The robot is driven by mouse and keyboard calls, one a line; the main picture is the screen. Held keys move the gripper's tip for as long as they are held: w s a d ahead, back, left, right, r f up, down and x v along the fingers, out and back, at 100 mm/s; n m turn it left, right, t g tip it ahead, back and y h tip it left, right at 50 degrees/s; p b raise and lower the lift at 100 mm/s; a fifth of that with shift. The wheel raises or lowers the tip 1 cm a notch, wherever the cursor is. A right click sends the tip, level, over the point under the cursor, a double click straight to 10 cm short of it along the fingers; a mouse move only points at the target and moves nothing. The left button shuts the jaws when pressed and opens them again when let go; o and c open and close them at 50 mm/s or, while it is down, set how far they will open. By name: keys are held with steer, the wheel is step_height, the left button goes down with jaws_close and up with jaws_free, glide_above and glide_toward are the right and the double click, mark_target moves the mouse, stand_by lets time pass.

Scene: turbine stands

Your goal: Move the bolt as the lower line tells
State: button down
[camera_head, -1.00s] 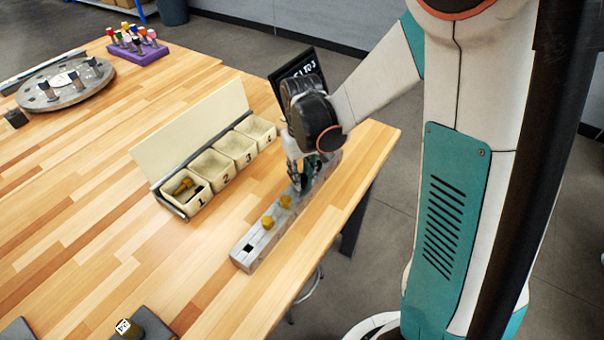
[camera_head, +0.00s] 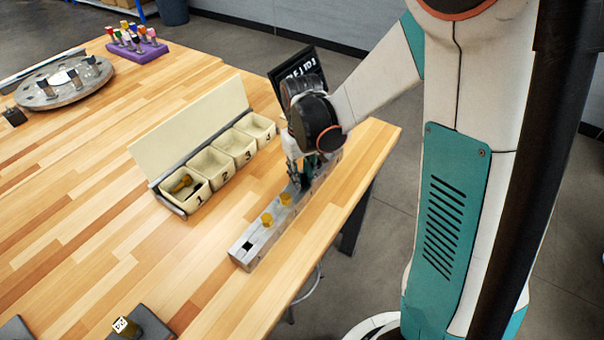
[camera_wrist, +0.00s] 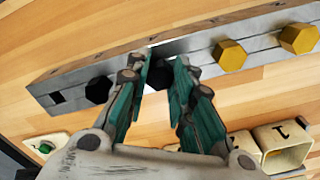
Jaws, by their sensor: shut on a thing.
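A grey metal bar (camera_head: 241,256) lies along the table's right edge, with two gold hex-headed bolts (camera_head: 286,199) (camera_head: 267,219) in it. In the wrist view, the bar (camera_wrist: 200,50) also holds a black hex-headed bolt (camera_wrist: 98,90), left of my gripper. My gripper (camera_wrist: 158,72) points down at the bar, with its fingers shut on a second black-headed bolt (camera_wrist: 160,76). In the head view my gripper (camera_head: 299,182) is at the bar's far half. The fingers hide much of the held bolt; whether it is still seated is unclear. A dark sign (camera_head: 300,68) bears white writing, partly hidden and unreadable.
Bins numbered 1 to 4 stand left of the bar; bin 1 (camera_head: 199,200) holds a gold bolt (camera_head: 182,184). A round grey fixture (camera_head: 62,88) and a purple rack (camera_head: 140,49) are farther back. Dark pads lie at the front. The table's middle is clear.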

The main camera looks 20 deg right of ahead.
mark_target(302, 177)
steer(key=shift+s+f, duration=0.15)
steer(key=shift+f, duration=0.2)
steer(key=c, duration=1.3)
jaws_free()
steer(key=shift+o, duration=0.7)
steer(key=shift+r, duration=0.1)
steer(key=shift+r+p, duration=2.3)
steer(key=shift+r, duration=1.25)
